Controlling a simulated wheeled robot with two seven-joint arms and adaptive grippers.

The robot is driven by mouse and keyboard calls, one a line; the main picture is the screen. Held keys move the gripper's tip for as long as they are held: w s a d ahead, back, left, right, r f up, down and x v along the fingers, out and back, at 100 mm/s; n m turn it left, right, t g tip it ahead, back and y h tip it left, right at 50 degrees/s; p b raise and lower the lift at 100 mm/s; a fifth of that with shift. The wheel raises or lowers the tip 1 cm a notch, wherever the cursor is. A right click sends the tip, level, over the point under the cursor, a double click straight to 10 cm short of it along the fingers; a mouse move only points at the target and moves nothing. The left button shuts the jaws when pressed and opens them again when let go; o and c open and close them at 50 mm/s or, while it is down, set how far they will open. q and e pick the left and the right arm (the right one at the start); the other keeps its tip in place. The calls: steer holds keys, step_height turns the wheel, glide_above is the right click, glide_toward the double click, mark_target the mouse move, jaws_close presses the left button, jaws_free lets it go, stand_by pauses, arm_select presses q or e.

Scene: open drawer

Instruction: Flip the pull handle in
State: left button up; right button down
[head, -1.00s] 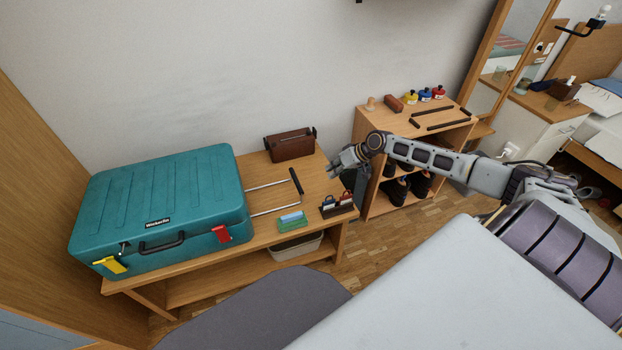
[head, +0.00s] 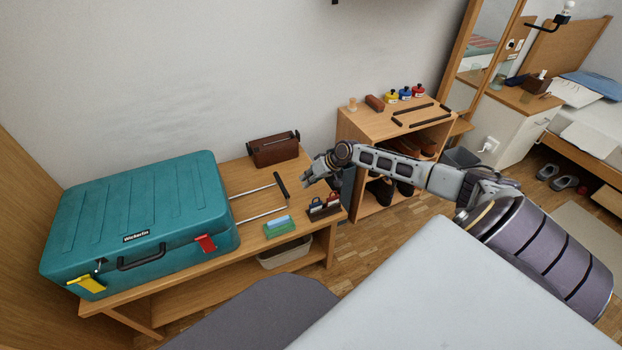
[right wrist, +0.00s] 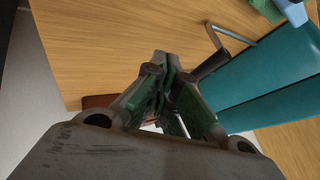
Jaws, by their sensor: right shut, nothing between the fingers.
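A teal suitcase (head: 140,215) lies flat on a wooden bench. Its pull handle (head: 281,186) is extended to the right: two metal rods with a black grip bar across the end. In the right wrist view the handle's dark grip (right wrist: 211,64) shows just right of the fingertips, partly hidden by them, and the suitcase (right wrist: 275,75) lies beyond. My right gripper (head: 307,173) is beside the grip bar on the side away from the suitcase, with a small gap in the head view. Its fingers (right wrist: 165,66) are shut and empty. My left gripper is not in view.
A brown box (head: 273,149) stands on the bench behind the handle. A green-and-blue block (head: 279,227) and a small dark holder (head: 323,207) are near the front edge. A shelf (head: 370,128) with bottles stands to the right. A bin (head: 284,254) is below the bench.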

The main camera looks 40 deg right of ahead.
mark_target(281, 185)
steer(key=b+x, duration=0.1)
steer(key=x, duration=0.2)
steer(key=shift+w+f, duration=0.1)
steer(key=shift+w+a, duration=0.15)
steer(key=shift+a, duration=0.2)
steer(key=shift+w+a, duration=0.15)
steer(key=shift+a, duration=0.65)
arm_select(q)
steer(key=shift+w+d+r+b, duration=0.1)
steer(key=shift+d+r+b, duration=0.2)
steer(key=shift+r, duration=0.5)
arm_select(e)
steer(key=shift+w+a+r, duration=0.1)
steer(key=shift+a+r, duration=0.1)
steer(key=shift+a, duration=0.2)
steer(key=shift+w+a+r, duration=0.1)
steer(key=shift+a+r, duration=0.1)
steer(key=shift+a, duration=0.2)
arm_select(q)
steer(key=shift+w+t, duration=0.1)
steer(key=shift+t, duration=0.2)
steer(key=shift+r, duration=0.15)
arm_select(e)
steer(key=shift+a, duration=0.1)
